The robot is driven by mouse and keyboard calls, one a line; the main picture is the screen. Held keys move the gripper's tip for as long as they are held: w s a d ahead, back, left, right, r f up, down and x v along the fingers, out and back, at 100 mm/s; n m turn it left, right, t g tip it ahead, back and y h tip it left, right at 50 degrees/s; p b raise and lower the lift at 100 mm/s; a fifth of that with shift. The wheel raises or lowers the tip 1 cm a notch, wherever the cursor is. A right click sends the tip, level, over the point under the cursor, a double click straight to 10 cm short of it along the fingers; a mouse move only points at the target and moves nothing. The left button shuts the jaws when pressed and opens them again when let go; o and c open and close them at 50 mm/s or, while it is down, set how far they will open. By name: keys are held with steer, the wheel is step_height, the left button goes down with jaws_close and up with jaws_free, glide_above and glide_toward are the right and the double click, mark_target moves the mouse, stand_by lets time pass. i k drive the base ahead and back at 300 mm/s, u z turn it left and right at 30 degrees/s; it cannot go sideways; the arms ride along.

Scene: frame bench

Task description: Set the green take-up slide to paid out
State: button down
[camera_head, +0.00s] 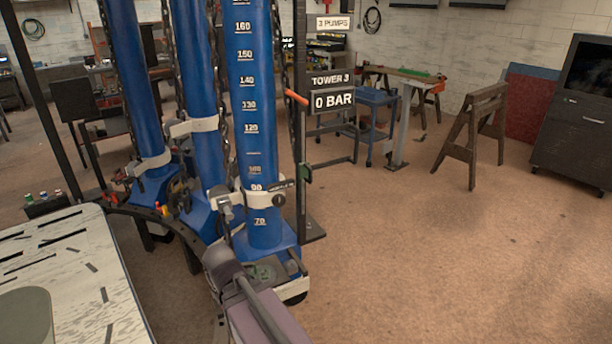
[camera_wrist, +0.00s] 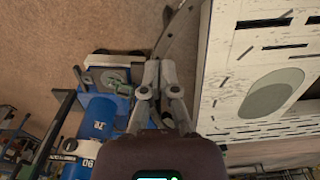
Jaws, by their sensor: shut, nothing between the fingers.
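In the head view a small green block (camera_head: 306,173) sits on the dark upright post (camera_head: 301,120) beside the front blue tower (camera_head: 258,130); it looks like the green take-up slide, but its setting is too small to read. A dull green part (camera_head: 265,272) also lies on the blue foot of that tower, and shows in the wrist view (camera_wrist: 113,80). My gripper (camera_wrist: 160,75) is shut and empty in the wrist view, to the right of that foot. Its fingertips are hard to make out in the head view.
An orange lever (camera_head: 296,97) juts from the post near the "0 BAR" sign (camera_head: 333,100). A pale slotted table (camera_head: 75,270) stands at left. Chains hang along the towers. A wooden trestle (camera_head: 470,130) stands farther back.

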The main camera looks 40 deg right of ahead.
mark_target(305, 173)
steer(key=k, duration=0.65)
steer(key=z, duration=0.55)
steer(key=i, duration=1.6)
steer(key=u, duration=0.55)
